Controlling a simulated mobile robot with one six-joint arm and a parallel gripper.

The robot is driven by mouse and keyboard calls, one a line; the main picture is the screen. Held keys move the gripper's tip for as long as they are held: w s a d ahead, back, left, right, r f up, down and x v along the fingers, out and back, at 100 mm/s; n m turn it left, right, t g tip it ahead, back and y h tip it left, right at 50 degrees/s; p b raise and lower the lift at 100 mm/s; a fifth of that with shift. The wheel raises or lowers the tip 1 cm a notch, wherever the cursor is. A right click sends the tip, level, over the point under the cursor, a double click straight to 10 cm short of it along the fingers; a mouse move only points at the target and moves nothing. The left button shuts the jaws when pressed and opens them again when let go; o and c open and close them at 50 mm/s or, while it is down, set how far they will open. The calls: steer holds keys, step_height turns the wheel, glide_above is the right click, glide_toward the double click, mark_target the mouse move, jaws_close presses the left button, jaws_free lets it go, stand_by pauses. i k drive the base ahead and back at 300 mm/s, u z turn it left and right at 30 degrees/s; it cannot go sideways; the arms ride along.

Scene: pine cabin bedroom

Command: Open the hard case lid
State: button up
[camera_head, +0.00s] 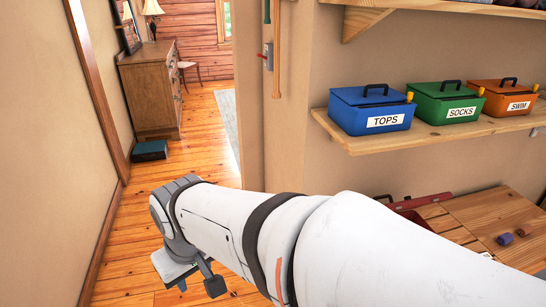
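No thing in view is clearly the hard case. A dark red edge (421,202) shows on the wooden bench behind my arm, and most of it is hidden, so I cannot tell what it is. A dark teal box (150,150) lies shut on the floor by the dresser, far off. My gripper (198,286) hangs low at the left end of my white arm, above the floor planks. Its two dark fingertips look apart, with nothing visible between them. It is away from both the bench and the teal box.
A wall shelf (355,137) holds lidded blue (371,109), green (444,102) and orange (503,97) boxes labelled TOPS, SOCKS and SWIM. Small purple and brown blocks lie on the bench (490,220). A wooden dresser (150,92) stands beyond the doorway. Floor (128,225) at left is clear.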

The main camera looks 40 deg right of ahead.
mark_target(396, 203)
steer(key=u, duration=0.05)
steer(key=i, duration=1.25)
steer(key=z, duration=2.5)
steer(key=i, duration=0.2)
steer(key=u, duration=0.2)
